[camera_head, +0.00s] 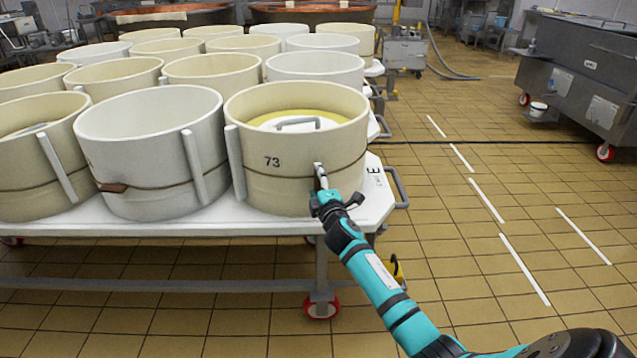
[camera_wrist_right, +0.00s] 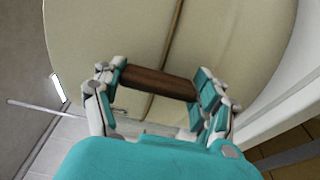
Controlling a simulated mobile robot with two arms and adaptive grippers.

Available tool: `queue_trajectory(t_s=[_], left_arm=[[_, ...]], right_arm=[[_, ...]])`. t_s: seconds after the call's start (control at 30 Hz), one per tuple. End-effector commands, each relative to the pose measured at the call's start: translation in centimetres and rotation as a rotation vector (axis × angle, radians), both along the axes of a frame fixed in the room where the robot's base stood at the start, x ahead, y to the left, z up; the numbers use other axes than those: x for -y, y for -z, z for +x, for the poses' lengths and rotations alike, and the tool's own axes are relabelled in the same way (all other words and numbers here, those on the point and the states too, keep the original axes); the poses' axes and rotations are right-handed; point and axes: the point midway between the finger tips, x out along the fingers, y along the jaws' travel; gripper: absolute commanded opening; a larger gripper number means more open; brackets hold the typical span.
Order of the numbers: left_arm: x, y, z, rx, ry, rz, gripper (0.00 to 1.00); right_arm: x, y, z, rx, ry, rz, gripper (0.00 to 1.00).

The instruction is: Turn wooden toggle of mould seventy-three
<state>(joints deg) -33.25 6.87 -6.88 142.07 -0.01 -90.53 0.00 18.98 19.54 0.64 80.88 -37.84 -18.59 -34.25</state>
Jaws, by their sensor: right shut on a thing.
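Mould 73 (camera_head: 272,185) is a cream round mould at the front right of the white table, with the black number 73 on its side and a cord around it. A lid with a handle (camera_head: 297,122) sits inside it. In the right wrist view the brown wooden toggle (camera_wrist_right: 158,83) lies across the dark cord (camera_wrist_right: 168,50) on the mould wall (camera_wrist_right: 225,35). My right gripper (camera_wrist_right: 157,86) is shut on the toggle, one finger at each end. In the head view the right gripper (camera_head: 322,182) is at the mould's front right and hides the toggle. My left gripper is not in view.
A white mould (camera_head: 140,150) with its own brown toggle (camera_head: 112,187) stands to the left. Several more moulds fill the white table (camera_head: 200,222) behind. The table has a side handle (camera_head: 397,188) and red wheels. Tiled floor on the right is clear up to a grey metal tank (camera_head: 580,75).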

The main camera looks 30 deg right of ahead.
Motion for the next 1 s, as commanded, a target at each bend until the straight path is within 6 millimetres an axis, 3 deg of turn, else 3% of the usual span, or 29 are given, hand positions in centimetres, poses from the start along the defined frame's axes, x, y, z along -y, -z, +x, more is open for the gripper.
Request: queue_trajectory(t_s=[0.1, 0.13, 0.3, 0.67, 0.77, 1.0], left_arm=[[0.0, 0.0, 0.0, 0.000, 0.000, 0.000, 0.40], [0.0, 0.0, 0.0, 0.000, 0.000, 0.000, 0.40], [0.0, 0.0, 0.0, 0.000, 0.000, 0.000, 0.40], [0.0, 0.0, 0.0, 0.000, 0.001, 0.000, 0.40], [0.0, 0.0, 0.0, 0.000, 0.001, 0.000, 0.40], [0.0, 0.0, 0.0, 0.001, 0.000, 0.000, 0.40]], right_arm=[[0.0, 0.1, 0.0, 0.000, 0.001, 0.005, 0.39], [0.0, 0.1, 0.0, 0.000, 0.001, 0.005, 0.74], [0.0, 0.1, 0.0, -0.001, 0.001, 0.004, 0.95], [-0.2, 0.0, -0.5, 0.000, -0.001, 0.001, 0.95], [-0.6, 0.1, -1.7, -0.001, -0.001, 0.001, 0.95], [-2.2, 0.2, -6.5, -0.003, 0.000, 0.002, 0.95]])
